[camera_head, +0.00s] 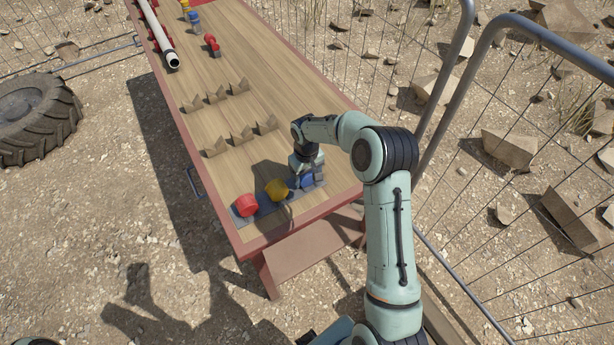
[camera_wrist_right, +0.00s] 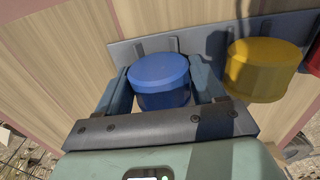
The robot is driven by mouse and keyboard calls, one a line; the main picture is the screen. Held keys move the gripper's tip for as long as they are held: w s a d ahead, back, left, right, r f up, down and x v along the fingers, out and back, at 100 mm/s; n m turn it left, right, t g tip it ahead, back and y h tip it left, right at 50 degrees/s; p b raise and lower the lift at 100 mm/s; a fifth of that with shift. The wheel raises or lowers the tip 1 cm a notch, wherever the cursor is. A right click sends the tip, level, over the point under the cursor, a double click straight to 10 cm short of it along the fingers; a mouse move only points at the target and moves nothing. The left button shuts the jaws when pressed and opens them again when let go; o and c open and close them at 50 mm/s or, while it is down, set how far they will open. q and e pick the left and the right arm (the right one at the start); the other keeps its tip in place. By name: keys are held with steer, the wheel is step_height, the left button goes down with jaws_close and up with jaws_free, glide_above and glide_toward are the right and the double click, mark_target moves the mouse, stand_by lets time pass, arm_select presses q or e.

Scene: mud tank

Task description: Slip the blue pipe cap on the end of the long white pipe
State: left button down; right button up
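The blue pipe cap (camera_head: 307,182) stands at the right end of a row of caps at the table's near end. In the right wrist view the blue cap (camera_wrist_right: 160,80) is between the two fingers of my right gripper (camera_wrist_right: 160,88), very close to both. Whether the fingers press on it I cannot tell. In the head view my right gripper (camera_head: 306,172) points down over the cap and partly hides it. The long white pipe (camera_head: 158,35) lies along the table's far left edge, its open end towards me. My left gripper is not in view.
A yellow cap (camera_head: 277,189) and a red cap (camera_head: 246,205) stand beside the blue one on a grey holder (camera_wrist_right: 140,45). Several wooden V-shaped supports (camera_head: 215,148) stand mid-table. Small red fittings (camera_head: 212,45) lie farther back. A wire fence (camera_head: 480,170) runs along the right.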

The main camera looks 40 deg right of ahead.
steer(key=shift+w+r+p, duration=0.1)
steer(key=shift+r+p, duration=0.6)
steer(key=shift+r, duration=1.3)
steer(key=shift+r+p, duration=0.7)
steer(key=shift+r, duration=1.35)
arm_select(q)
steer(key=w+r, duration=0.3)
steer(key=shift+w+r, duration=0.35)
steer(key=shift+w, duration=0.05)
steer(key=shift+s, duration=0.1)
arm_select(e)
steer(key=shift+a, duration=0.1)
